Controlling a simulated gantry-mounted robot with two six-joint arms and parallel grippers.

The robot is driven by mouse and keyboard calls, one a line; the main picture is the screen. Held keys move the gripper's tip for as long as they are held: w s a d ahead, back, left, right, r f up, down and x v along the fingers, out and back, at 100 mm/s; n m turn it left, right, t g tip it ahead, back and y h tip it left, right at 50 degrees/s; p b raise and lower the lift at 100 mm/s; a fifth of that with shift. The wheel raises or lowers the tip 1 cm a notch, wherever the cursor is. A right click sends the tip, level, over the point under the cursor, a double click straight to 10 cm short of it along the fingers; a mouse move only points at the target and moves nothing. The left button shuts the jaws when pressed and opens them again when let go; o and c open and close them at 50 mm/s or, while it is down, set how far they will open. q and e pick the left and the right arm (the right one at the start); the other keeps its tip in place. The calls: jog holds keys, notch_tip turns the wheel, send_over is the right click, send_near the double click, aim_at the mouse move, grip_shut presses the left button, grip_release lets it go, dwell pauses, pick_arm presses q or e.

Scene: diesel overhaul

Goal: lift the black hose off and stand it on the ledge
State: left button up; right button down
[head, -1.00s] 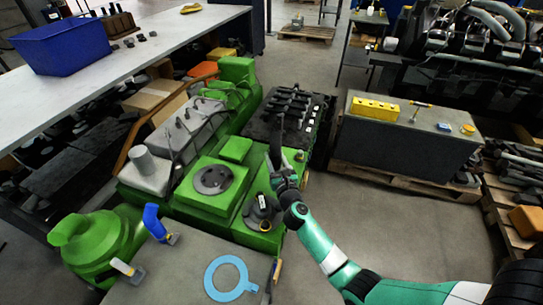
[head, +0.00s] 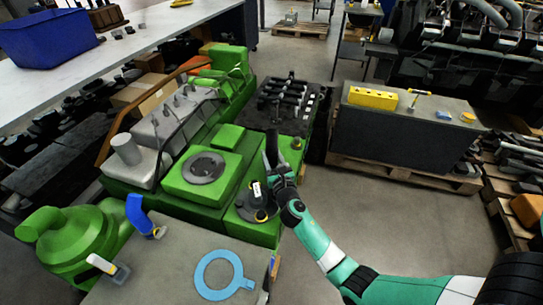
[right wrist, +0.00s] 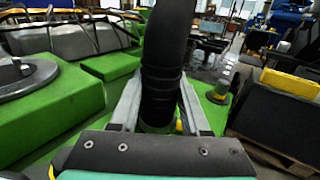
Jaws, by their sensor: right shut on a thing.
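The black hose (right wrist: 163,60) stands upright between the fingers of my right gripper (right wrist: 160,120) in the right wrist view. It is a thick ribbed tube whose top runs out of that picture. Its lower part is hidden behind the gripper. In the head view the hose (head: 271,147) is a thin dark upright shape above my right gripper (head: 275,172), at the right edge of the green engine (head: 225,185). My right gripper is shut on the hose. A grey flat ledge (head: 185,275) lies at the front of the engine. My left gripper is out of view.
A blue elbow (head: 138,215), a white-tipped part (head: 103,265) and a light-blue ring (head: 203,275) are on the ledge. A black round fitting (head: 257,205) is just left of my right gripper. Clear floor (head: 390,230) lies to the right.

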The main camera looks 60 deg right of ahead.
jog(key=shift+r, duration=0.15)
jog(key=shift+c, duration=1.5)
grip_release()
jog(key=shift+a, duration=0.1)
jog(key=p+v, duration=0.2)
jog(key=v, duration=0.9)
jog(key=shift+s+a+p, duration=0.1)
jog(key=shift+s+p, duration=0.1)
jog(key=shift+p, duration=0.2)
